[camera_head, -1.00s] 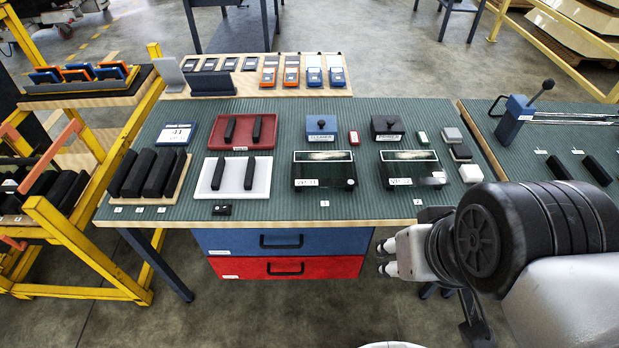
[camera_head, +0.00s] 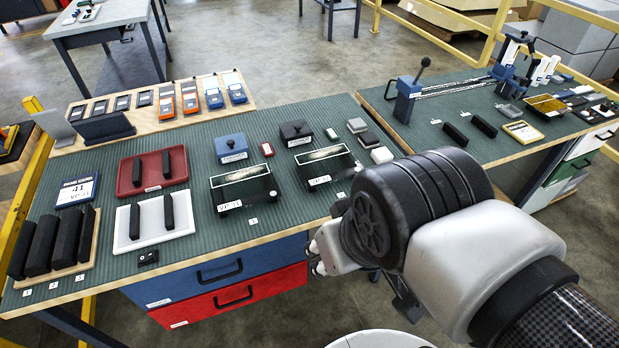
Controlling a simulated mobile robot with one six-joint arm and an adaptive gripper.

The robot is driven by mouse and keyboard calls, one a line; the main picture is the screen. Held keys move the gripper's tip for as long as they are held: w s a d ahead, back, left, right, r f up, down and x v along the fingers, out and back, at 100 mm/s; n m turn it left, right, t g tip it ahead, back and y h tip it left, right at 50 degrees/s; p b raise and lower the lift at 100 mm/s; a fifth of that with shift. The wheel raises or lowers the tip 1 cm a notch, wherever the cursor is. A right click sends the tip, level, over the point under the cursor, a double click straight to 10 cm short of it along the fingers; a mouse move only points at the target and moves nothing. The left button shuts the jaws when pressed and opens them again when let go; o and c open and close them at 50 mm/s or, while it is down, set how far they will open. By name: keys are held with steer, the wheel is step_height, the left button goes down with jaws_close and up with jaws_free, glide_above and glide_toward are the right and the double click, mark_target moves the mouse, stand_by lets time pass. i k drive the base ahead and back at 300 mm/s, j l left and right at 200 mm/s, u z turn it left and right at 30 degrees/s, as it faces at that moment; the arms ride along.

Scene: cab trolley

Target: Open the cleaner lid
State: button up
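A blue box with a knob on its lid (camera_head: 231,148) stands on the near table; its front label seems to read cleaner, though it is small. Its lid looks shut. A similar black box (camera_head: 296,133) with a knob stands to its right. My gripper (camera_head: 316,258) is at the table's front edge, low and to the right of the blue drawer, well away from the blue box. Its two fingertips show apart, with nothing between them. My arm hides part of the table's right end.
Two dark glass-topped units (camera_head: 245,192) stand in front of the boxes. A red tray (camera_head: 125,182) and a white tray (camera_head: 182,213) hold black bars to the left. A second table (camera_head: 470,95) with a blue lever device stands at the right.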

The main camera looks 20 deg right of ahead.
mark_target(230, 145)
steer(key=i+j+z, duration=0.2)
steer(key=i, duration=0.25)
steer(key=i+j+z, duration=0.2)
steer(key=i+j, duration=0.25)
